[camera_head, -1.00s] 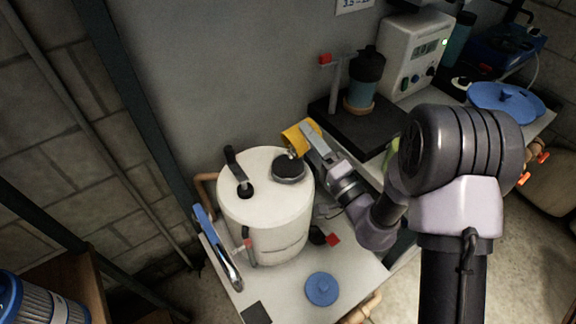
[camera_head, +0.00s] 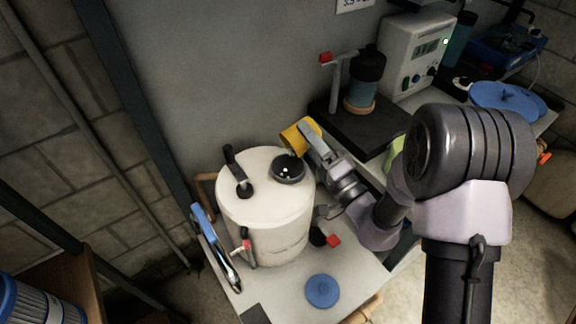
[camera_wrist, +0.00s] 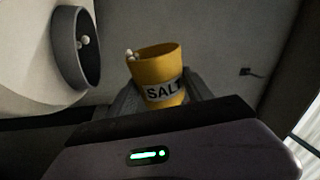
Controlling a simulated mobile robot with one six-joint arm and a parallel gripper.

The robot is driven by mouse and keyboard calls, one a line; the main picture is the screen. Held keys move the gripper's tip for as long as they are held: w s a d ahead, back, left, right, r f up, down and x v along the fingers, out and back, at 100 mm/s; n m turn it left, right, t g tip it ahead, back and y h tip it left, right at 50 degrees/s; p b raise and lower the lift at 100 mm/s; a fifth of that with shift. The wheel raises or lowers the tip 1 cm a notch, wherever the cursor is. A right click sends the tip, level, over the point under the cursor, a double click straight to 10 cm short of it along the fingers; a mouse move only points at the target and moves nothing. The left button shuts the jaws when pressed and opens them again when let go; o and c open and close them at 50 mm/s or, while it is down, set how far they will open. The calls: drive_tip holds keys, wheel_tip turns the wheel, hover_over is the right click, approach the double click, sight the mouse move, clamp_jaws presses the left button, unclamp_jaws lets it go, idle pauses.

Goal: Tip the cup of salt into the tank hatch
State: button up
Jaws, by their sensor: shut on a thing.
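The yellow cup (camera_head: 296,139) is held tilted at the upper right of the tank hatch, its mouth toward the hatch. In the wrist view the cup (camera_wrist: 160,76) carries the word SALT, and white grains show at its rim. My gripper (camera_head: 311,139) is shut on the cup. The dark round hatch (camera_head: 289,168) is in the top of the white tank (camera_head: 265,220), with several white grains on it or in it. In the wrist view the hatch (camera_wrist: 76,48) also shows white grains at its opening.
A black handle (camera_head: 236,170) stands on the tank top, left of the hatch. A blue lid (camera_head: 322,291) lies on the table in front of the tank. A dark bottle (camera_head: 365,80) stands on a black block behind my arm. The wall is close behind the tank.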

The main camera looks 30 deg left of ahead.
drive_tip(key=shift+s+f+n+b, duration=0.15)
drive_tip(key=shift+f+n+b, duration=0.25)
drive_tip(key=shift+b, duration=0.55)
